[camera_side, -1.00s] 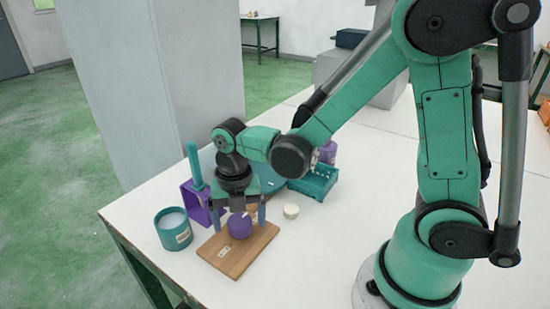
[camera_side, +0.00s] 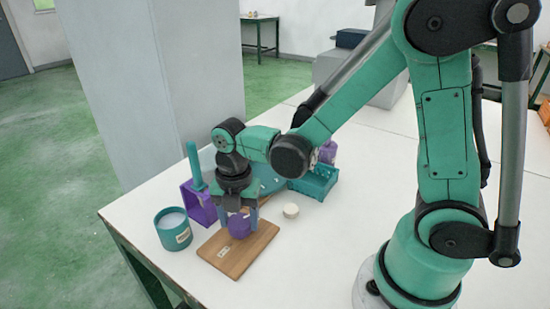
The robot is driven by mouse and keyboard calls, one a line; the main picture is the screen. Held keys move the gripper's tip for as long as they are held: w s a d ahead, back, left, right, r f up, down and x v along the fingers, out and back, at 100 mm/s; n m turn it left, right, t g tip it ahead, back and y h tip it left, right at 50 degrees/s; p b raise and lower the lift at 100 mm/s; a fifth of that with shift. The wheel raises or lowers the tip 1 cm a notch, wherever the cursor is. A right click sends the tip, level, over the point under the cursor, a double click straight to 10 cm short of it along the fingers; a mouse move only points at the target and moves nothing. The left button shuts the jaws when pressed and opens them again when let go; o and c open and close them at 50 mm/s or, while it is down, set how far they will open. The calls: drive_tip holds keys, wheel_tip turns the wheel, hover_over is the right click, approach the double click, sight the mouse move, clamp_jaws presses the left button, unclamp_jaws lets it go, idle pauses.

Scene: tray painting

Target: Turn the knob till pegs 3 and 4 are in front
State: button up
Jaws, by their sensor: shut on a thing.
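A purple knob (camera_side: 239,229) sits on a wooden board (camera_side: 236,259) near the front left of the white table. My gripper (camera_side: 241,219) points down over the board and is shut on the purple knob, with its fingers beside it. A small white label (camera_side: 223,253) lies on the front part of the board; its marking is too small to read. I cannot make out pegs 3 and 4. The back of the board is partly hidden by my gripper.
A teal cup with pale contents (camera_side: 173,231) stands left of the board. A purple open box (camera_side: 200,209) is behind it, with a teal upright object (camera_side: 194,165). A teal crate (camera_side: 316,183) and a small white round piece (camera_side: 291,211) are to the right.

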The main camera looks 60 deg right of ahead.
drive_tip(key=m, duration=0.4)
drive_tip(key=shift+m, duration=0.3)
drive_tip(key=m, duration=0.3)
drive_tip(key=shift+m, duration=0.4)
drive_tip(key=m, duration=1.2)
drive_tip(key=shift+m, duration=0.3)
drive_tip(key=m, duration=0.3)
drive_tip(key=shift+m, duration=0.3)
drive_tip(key=m, duration=0.4)
drive_tip(key=shift+m, duration=1.8)
